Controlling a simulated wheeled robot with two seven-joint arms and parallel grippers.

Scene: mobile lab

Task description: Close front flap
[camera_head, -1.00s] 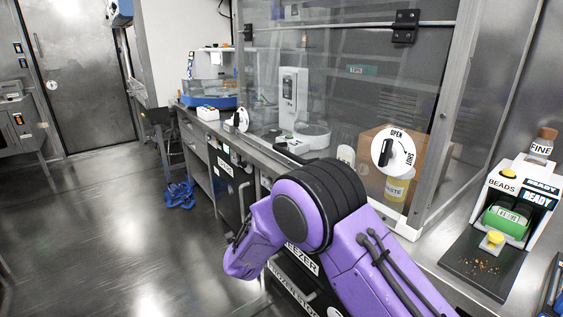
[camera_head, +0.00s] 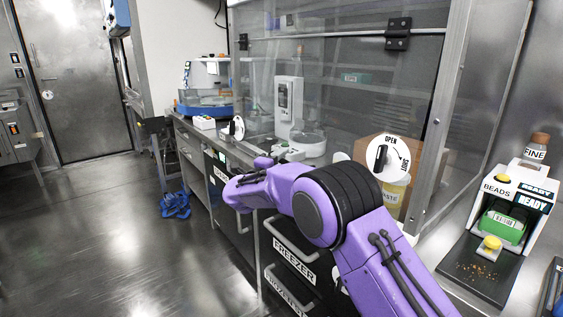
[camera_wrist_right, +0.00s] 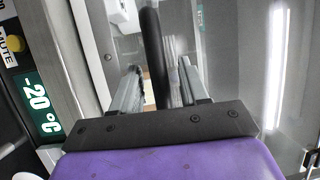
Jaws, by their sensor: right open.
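The front flap (camera_head: 345,95) is a large clear panel with black hinges near its top, in the head view. A round white dial (camera_head: 400,178) marked OPEN and SHUT with a black knob is at its lower right. A similar dial (camera_head: 239,126) is at the lower left. My right gripper (camera_head: 262,164) is near the lower edge of the hood front; its fingers are small and partly hidden there. In the right wrist view the gripper (camera_wrist_right: 160,72) is open, with a dark bar (camera_wrist_right: 150,25) running between its fingers; I cannot tell whether they touch it. My left gripper is not in view.
Below the counter are freezer drawers (camera_head: 290,262) with bar handles. A bead dispenser (camera_head: 513,205) stands on the right counter. Inside the hood are a white instrument (camera_head: 289,100) and a box. Open floor (camera_head: 110,240) lies to the left.

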